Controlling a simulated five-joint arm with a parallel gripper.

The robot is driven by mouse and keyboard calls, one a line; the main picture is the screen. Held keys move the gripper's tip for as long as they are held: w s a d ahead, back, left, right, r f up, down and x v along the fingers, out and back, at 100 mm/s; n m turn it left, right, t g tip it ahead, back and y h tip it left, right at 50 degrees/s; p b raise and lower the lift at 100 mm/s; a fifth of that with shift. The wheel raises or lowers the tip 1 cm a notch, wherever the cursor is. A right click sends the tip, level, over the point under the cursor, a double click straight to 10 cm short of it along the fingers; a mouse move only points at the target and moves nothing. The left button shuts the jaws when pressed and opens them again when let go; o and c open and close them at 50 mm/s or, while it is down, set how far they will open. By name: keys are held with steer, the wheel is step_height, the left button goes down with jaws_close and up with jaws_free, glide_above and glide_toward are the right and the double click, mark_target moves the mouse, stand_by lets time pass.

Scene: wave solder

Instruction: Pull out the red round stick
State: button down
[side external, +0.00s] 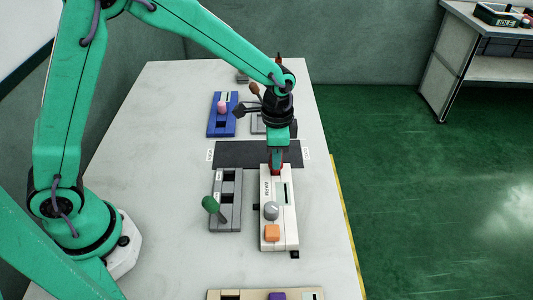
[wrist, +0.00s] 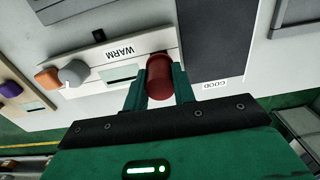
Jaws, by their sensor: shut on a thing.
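The red round stick (wrist: 159,78) is between the two fingers of my gripper (wrist: 160,92) in the wrist view. The gripper is shut on it. The stick sits at the end of a white panel (wrist: 95,65) labelled WARM, which also has a grey knob, an orange block and a small display. In the side view the gripper (side external: 276,160) points down at the far end of that white panel (side external: 280,243), and a little red of the stick shows there. How deep the stick sits in the panel is hidden.
A grey panel with a green-topped lever (side external: 210,204) stands just left of the white panel. A dark mat (side external: 235,153) lies behind. A blue panel (side external: 212,126) with a pink knob is farther back. A beige panel (side external: 230,295) is at the front.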

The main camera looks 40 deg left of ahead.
steer(key=shift+r, duration=0.15)
steer(key=shift+r, duration=2.95)
